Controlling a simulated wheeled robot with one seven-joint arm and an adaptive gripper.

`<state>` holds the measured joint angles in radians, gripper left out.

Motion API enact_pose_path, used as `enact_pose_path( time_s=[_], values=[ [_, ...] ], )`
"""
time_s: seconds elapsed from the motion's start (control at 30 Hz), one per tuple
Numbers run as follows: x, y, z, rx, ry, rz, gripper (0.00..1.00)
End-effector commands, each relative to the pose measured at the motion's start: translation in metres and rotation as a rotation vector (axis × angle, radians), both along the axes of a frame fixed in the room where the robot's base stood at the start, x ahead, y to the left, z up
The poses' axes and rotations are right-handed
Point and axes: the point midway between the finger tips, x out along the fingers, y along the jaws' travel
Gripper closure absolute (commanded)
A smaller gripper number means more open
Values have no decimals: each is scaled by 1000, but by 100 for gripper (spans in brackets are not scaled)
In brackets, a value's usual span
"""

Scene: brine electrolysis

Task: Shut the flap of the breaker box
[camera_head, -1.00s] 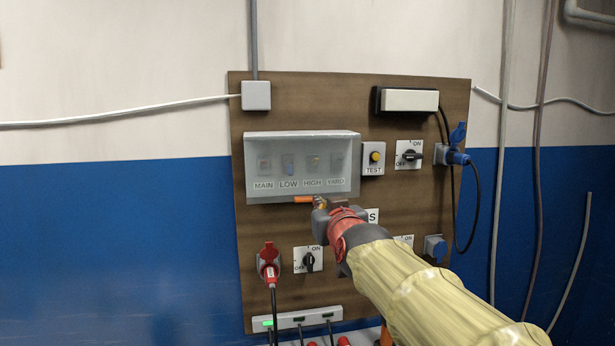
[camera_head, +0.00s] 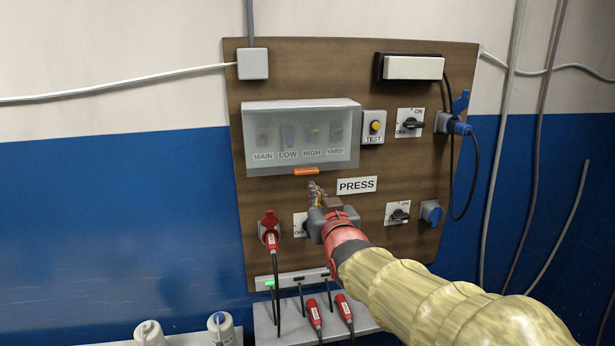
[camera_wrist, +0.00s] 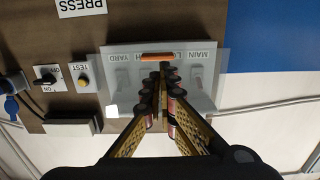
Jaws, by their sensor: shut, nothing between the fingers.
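The breaker box (camera_head: 300,104) is on the brown board, with switches labelled MAIN, LOW, HIGH and YARD. Its translucent grey flap (camera_head: 275,168) hangs down over the switches, with an orange tab (camera_head: 306,171) at its lower edge. I cannot tell if the flap sits fully flush. My gripper (camera_head: 315,187) is shut and empty, below the tab and apart from it in the head view. In the wrist view, which is upside down, my shut fingertips (camera_wrist: 167,70) overlap the picture of the flap (camera_wrist: 215,95) near the orange tab (camera_wrist: 171,56).
A TEST button (camera_head: 374,127) and a rotary switch (camera_head: 411,122) sit right of the box. A PRESS label (camera_head: 357,185) is right of my gripper. Red plugs (camera_head: 315,313) and a red socket (camera_head: 269,226) with a hanging cable are lower down.

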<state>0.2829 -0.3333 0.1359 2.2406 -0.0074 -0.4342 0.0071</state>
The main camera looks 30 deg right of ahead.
Motion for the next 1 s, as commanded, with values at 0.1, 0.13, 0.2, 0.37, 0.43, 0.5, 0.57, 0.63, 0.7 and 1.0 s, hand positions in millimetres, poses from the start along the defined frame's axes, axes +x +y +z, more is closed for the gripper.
enact_pose_path(
  time_s=[0.1, 0.13, 0.2, 0.37, 0.43, 0.5, 0.57, 0.63, 0.7, 1.0],
  values=[
    [19, -5, 0, 1, 2, 0, 100],
    [24, -7, 0, 1, 2, 0, 100],
    [34, -10, -1, 1, 2, 0, 100],
    [58, -17, -2, 1, 2, 0, 100],
    [67, -19, -2, 0, 1, 0, 100],
    [75, -22, -2, -1, 1, 0, 100],
    [81, -23, -1, -1, 0, 0, 100],
    [87, -25, -2, -1, 0, 0, 100],
    [91, -26, -2, -1, 0, 0, 100],
    [95, -27, -3, -1, -1, 0, 100]
  ],
)
